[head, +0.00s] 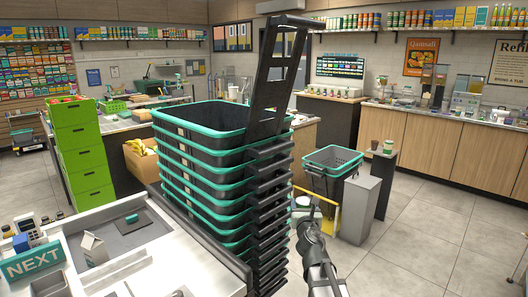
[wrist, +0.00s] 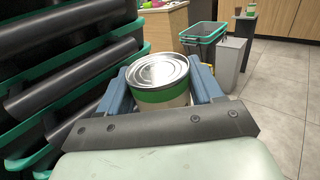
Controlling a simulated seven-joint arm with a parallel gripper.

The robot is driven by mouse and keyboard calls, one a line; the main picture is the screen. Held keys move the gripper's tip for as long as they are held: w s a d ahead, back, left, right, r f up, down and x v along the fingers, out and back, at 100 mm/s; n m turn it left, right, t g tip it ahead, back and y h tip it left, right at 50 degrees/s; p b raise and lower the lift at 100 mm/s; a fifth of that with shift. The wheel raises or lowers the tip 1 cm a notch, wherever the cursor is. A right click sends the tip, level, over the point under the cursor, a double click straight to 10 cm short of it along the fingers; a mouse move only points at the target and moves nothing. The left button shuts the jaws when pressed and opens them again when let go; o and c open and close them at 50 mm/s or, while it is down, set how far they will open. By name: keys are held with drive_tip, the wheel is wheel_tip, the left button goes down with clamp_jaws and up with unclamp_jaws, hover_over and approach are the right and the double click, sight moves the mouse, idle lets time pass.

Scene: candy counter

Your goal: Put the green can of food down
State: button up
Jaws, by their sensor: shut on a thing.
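My gripper (wrist: 165,78) is shut on the green can of food (wrist: 160,96), with one blue finger on each side. The can has a silver ring-pull lid and a green and pale label; its lower part is hidden by the gripper body. It is upright or nearly so, beside the tall stack of black baskets. In the head view my arm reaches up just right of the stack, and the can is too small to make out clearly there.
The stack of black baskets with teal rims (head: 205,118) stands close on the left. Ahead are a shorter basket stack (head: 333,155), a grey bin (head: 360,205) and a dark stand (head: 385,180) with small containers on top. Tiled floor (head: 430,225) is clear to the right.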

drive_tip(key=shift+d+r+y, duration=0.15)
drive_tip(key=shift+d+r, duration=0.25)
drive_tip(key=shift+r, duration=0.2)
drive_tip(key=shift+d+r+y, duration=0.15)
drive_tip(key=shift+d+r, duration=0.25)
drive_tip(key=shift+r, duration=0.2)
drive_tip(key=shift+s+d+r, duration=0.15)
drive_tip(key=shift+d+r, duration=0.6)
drive_tip(key=shift+r, duration=0.15)
